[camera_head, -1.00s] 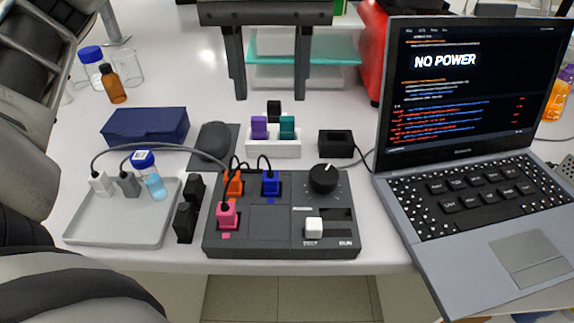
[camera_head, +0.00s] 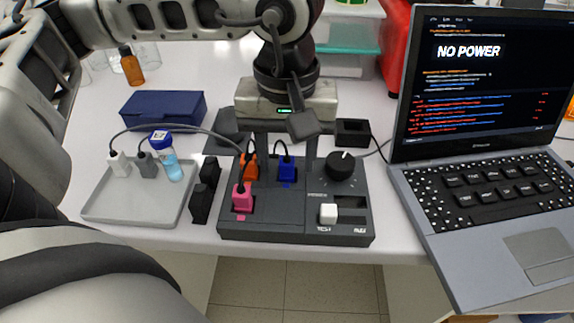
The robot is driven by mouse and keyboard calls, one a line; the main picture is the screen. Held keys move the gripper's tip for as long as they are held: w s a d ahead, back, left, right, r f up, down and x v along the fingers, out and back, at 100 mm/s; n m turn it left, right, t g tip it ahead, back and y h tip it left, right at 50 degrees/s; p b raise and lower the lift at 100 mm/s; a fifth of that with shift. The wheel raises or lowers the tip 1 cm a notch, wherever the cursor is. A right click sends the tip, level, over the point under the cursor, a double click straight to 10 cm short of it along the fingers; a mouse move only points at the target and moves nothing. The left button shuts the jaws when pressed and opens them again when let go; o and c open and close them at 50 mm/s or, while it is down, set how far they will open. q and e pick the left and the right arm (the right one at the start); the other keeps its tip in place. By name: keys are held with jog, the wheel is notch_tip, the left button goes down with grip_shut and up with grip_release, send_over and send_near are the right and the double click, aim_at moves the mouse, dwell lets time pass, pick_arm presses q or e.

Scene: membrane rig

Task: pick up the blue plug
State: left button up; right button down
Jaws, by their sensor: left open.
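The blue plug (camera_head: 287,171) stands in a socket of the dark panel box (camera_head: 270,224), with a black cable rising from its top. My left gripper (camera_head: 287,158) points down over the back of the box. Its jaws are open, one finger appearing on each side of the blue plug and its cable. The fingers do not appear to touch the plug; their exact height and depth against it are hard to judge. My right gripper is out of view.
An orange plug (camera_head: 249,168) and a pink plug (camera_head: 242,197) sit to the left in the same box. A black knob (camera_head: 340,165) and a white switch (camera_head: 328,214) are at its right. A grey tray (camera_head: 135,210) stands left; a laptop (camera_head: 480,180) reading NO POWER stands right.

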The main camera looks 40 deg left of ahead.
pick_arm(q)
grip_shut()
dwell(0.3)
